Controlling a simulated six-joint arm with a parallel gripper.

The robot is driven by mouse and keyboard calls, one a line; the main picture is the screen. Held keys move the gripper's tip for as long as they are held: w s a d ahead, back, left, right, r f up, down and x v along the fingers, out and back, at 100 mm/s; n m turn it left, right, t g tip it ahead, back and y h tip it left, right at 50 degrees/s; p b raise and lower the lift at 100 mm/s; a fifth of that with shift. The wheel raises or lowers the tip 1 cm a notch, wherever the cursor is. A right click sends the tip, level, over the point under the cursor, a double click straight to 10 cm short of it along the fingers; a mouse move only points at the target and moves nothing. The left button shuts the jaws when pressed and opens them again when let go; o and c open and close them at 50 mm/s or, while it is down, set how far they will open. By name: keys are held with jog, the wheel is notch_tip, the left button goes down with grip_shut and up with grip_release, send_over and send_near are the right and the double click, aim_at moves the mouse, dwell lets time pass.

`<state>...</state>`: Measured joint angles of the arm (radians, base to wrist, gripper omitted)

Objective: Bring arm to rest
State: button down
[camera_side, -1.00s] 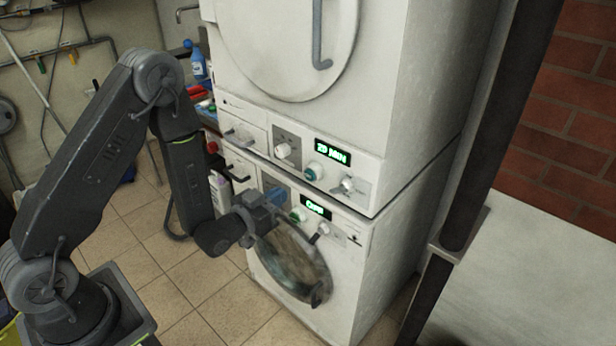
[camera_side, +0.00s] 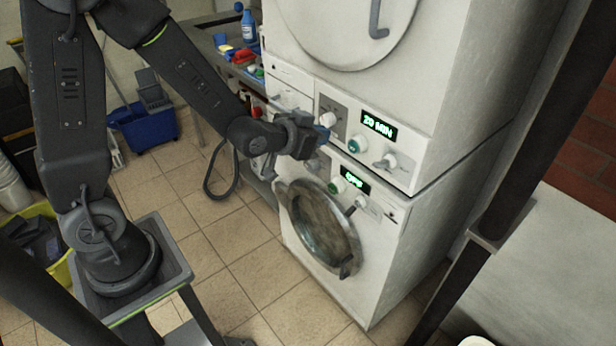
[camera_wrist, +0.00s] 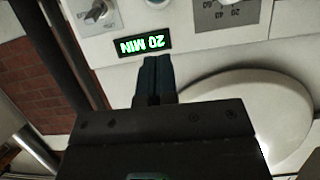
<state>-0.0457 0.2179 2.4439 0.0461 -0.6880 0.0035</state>
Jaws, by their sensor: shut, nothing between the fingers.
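My gripper (camera_side: 327,120) is in front of the left part of the upper machine's control panel (camera_side: 398,167). Its dark blue fingers are together and empty, and they also show in the wrist view (camera_wrist: 153,65). There the fingertips are close to the green "20 MIN" display (camera_wrist: 145,44), which appears upside down. I cannot tell whether they touch the panel. My arm is raised and reaches across from the left. The lower machine (camera_side: 385,250) has a round glass door (camera_side: 322,228) below my gripper; I cannot tell if it is fully closed.
The upper machine's white round door (camera_side: 345,30) is above the panel. A dark post (camera_side: 505,150) stands at the right. A counter behind my arm holds a blue bottle (camera_side: 249,26). A blue bucket (camera_side: 148,128) stands on the floor at the back left. Tiled floor is open in front of the machines.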

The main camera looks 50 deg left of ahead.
jog(key=s+r+g, duration=0.4)
jog(key=s+r, duration=0.1)
jog(key=s, duration=0.6)
jog(key=s+d+r+g, duration=0.1)
jog(key=s+r+g, duration=0.2)
jog(key=s, duration=0.8)
notch_tip(320, 180, up, 2)
jog(key=shift+s+d+r+g, duration=0.25)
jog(key=shift+g, duration=0.15)
